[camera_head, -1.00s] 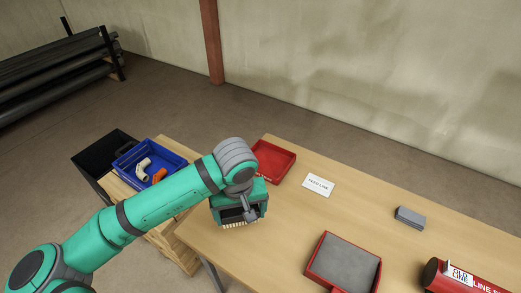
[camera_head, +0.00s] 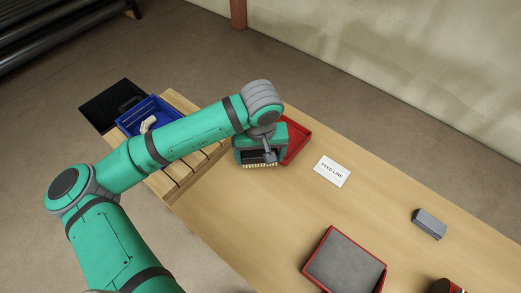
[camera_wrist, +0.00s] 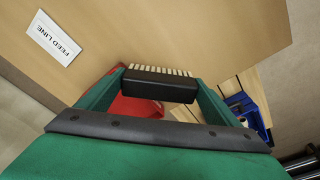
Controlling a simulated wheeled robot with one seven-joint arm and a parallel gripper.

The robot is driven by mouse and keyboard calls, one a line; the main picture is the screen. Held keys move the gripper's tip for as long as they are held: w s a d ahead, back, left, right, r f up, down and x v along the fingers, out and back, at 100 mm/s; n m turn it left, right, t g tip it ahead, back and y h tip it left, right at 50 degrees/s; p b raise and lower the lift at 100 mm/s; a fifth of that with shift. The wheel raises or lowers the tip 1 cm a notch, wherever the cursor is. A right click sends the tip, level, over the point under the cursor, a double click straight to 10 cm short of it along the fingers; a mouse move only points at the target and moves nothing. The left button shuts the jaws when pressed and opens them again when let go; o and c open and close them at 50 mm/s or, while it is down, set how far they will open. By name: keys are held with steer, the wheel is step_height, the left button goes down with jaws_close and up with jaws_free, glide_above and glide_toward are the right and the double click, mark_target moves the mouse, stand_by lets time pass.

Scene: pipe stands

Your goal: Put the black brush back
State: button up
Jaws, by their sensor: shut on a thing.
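The black brush (camera_wrist: 158,84) is a dark block with a row of pale bristles along one side. In the wrist view it lies between the two fingers of my gripper (camera_wrist: 155,88), which is shut on it. In the head view my gripper (camera_head: 260,157) is over the table's left end, just in front of a red tray (camera_head: 297,143), and partly hides it. The bristles show at the gripper's near lower side. In the wrist view the red tray (camera_wrist: 137,107) shows behind the brush; I cannot tell whether it is empty.
A white FEED LINE card (camera_head: 332,171) lies right of the red tray. A red tray with a grey lining (camera_head: 303,270) stands nearer, and a grey block (camera_head: 429,224) lies far right. A blue crate (camera_head: 131,121) stands left. The middle table is clear.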

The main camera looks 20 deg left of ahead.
mark_target(260, 166)
steer(key=shift+f, duration=3.85)
steer(key=shift+s+f, duration=0.1)
steer(key=shift+f, duration=0.05)
steer(key=o, duration=0.6)
steer(key=shift+o, duration=0.9)
steer(key=shift+o, duration=0.6)
steer(key=shift+s+d+r, duration=0.1)
steer(key=shift+s+r, duration=0.1)
steer(key=shift+r, duration=1.55)
steer(key=shift+s+d+r, duration=0.1)
steer(key=shift+s+r, duration=0.05)
steer(key=shift+r, duration=1.55)
